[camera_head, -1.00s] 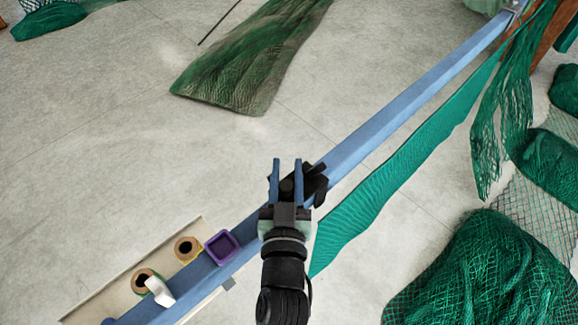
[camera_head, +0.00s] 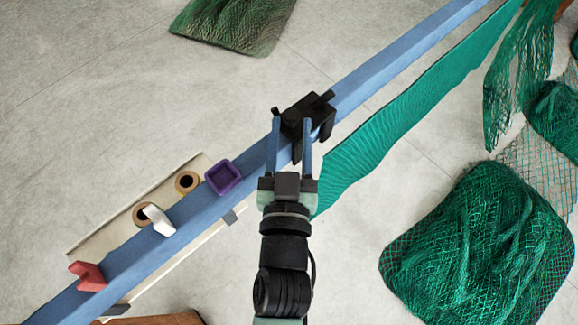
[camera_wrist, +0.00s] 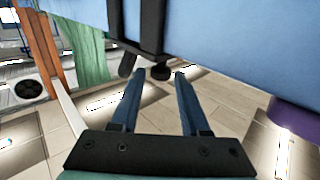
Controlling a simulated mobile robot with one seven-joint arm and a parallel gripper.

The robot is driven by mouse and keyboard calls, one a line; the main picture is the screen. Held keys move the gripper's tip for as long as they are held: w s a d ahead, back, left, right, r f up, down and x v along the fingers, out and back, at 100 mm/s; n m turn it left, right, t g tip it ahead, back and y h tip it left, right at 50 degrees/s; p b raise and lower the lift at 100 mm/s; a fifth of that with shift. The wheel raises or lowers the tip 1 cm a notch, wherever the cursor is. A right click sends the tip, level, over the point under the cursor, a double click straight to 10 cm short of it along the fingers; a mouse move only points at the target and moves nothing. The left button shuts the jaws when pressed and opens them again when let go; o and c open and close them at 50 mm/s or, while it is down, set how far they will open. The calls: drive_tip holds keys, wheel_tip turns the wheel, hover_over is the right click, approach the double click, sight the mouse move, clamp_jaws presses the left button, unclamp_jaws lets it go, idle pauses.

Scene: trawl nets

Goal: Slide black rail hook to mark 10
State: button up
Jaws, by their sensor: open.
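The black rail hook (camera_head: 308,116) straddles the long blue rail (camera_head: 390,61) near the middle of the head view. My gripper (camera_head: 291,126) is open, its two blue fingers pointing up at the hook from the near side. The fingertips reach the hook's lower part in the picture; I cannot tell whether they touch. In the wrist view, the hook's black strap (camera_wrist: 150,30) and a knob hang on the blue rail just beyond the open fingers (camera_wrist: 160,78). Nothing is between the fingers. No number marks can be read on the rail.
A purple square cup (camera_head: 222,177), a white hook (camera_head: 158,220) and a red hook (camera_head: 87,276) sit along the rail to the lower left. A pale tray (camera_head: 95,236) with tape rolls lies behind. Green netting (camera_head: 415,115) hangs right of the rail. A net heap (camera_head: 480,250) lies lower right.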

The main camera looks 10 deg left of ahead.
drive_tip(key=s+d+b, duration=0.1)
drive_tip(key=s+b, duration=0.1)
drive_tip(key=s, duration=0.4)
drive_tip(key=shift+s, duration=0.2)
